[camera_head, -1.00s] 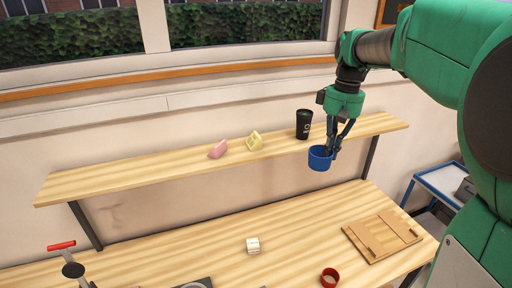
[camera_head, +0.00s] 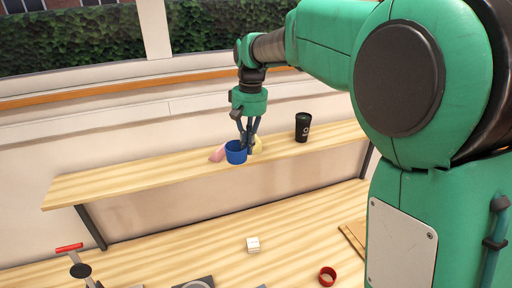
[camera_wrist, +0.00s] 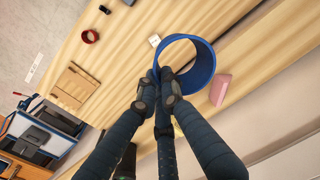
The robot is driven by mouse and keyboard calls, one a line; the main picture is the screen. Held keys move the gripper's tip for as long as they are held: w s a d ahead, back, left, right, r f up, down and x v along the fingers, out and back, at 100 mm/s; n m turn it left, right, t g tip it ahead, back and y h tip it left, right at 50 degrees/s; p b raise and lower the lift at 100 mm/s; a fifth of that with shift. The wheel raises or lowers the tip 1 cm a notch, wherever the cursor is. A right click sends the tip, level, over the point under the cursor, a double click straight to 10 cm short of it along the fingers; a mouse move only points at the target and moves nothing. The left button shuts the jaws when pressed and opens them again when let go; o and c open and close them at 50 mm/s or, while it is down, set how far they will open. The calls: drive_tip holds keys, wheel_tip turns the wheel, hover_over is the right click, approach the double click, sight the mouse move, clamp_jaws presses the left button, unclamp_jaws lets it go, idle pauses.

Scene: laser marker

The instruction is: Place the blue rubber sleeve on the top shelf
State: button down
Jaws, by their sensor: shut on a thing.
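The blue rubber sleeve (camera_head: 236,156) is a short open ring. My gripper (camera_head: 246,146) is shut on its wall and holds it in the air, roughly upright. In the head view it overlaps the middle of the top shelf (camera_head: 130,178), in front of a pink object and a yellow object. In the wrist view the sleeve (camera_wrist: 204,66) sits just beyond my gripper's fingertips (camera_wrist: 165,82), its opening showing. The exact gap between sleeve and shelf cannot be told.
The pink object (camera_head: 217,154), the yellow object (camera_head: 257,144), partly hidden, and a black cup (camera_head: 303,128) stand on the shelf. Its left part is bare. Below, the bench holds a white block (camera_head: 253,245), a red ring (camera_head: 327,276) and a wooden board (camera_wrist: 74,86).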

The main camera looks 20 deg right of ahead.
drive_tip(key=w+a+m+p, duration=0.15)
drive_tip(key=a+p, duration=0.35)
drive_tip(key=a, duration=2.5)
drive_tip(key=shift+n, duration=0.25)
drive_tip(key=f, duration=0.3)
drive_tip(key=w+f, duration=0.1)
drive_tip(key=f, duration=0.1)
drive_tip(key=shift+d+f+b, duration=0.1)
drive_tip(key=shift+f+b, duration=0.2)
drive_tip(key=shift+w, duration=0.1)
drive_tip(key=p, duration=0.2)
hover_over(141, 174)
drive_tip(key=shift+d+f, duration=0.15)
drive_tip(key=shift+f, duration=0.6)
drive_tip(key=shift+f, duration=1.75)
